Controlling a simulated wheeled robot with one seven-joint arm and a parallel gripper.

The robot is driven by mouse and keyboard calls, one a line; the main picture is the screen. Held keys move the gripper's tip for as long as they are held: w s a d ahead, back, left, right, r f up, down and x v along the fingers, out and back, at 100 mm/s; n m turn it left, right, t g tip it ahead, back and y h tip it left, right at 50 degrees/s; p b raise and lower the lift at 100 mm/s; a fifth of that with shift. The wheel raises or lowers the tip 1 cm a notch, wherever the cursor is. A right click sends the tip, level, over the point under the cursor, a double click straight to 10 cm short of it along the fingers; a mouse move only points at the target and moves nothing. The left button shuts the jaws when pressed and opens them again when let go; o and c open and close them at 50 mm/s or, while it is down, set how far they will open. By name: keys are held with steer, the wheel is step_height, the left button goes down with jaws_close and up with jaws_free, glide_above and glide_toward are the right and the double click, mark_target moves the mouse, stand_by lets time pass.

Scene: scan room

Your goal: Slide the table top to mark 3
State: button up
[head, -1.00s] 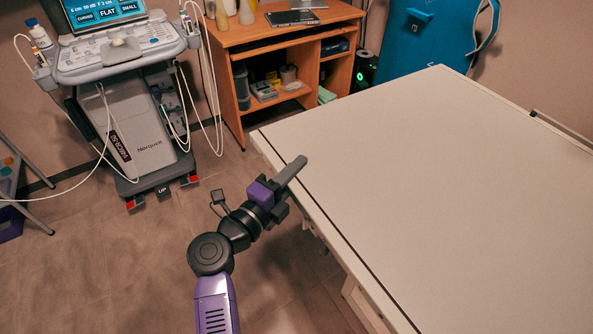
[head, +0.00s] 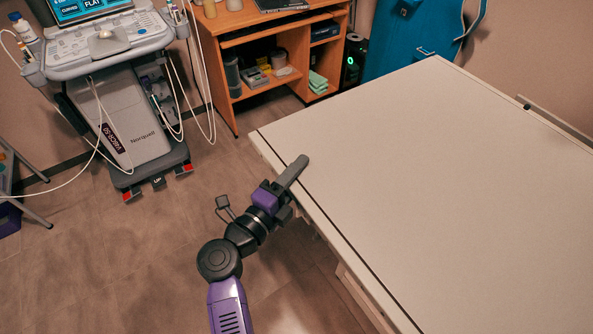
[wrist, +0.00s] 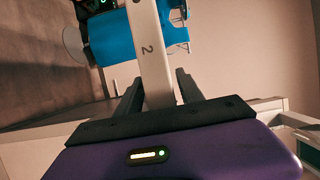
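The table top (head: 450,180) is a wide pale slab with a dark line along its near-left edge, filling the right of the head view. My gripper (head: 295,170) is at that edge, close to the left corner, with one grey finger lying over the upper face. The other finger is hidden there. In the wrist view my gripper (wrist: 158,88) has its dark fingers close on both sides of a pale strip marked "2" (wrist: 148,49), which seems to be the table top's edge. It looks shut on it. I see no mark 3.
An ultrasound console (head: 130,110) on wheels stands at the left. A wooden desk (head: 265,40) is behind the table's left corner. A blue chair (head: 410,35) stands beyond the far edge. A rail (head: 555,118) runs along the right wall. The floor (head: 130,255) at the left front is clear.

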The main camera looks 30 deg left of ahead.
steer(key=shift+s, duration=0.1)
steer(key=shift+s+a+r, duration=0.1)
steer(key=shift+s, duration=0.2)
steer(key=s, duration=0.7)
steer(key=shift+p, duration=0.35)
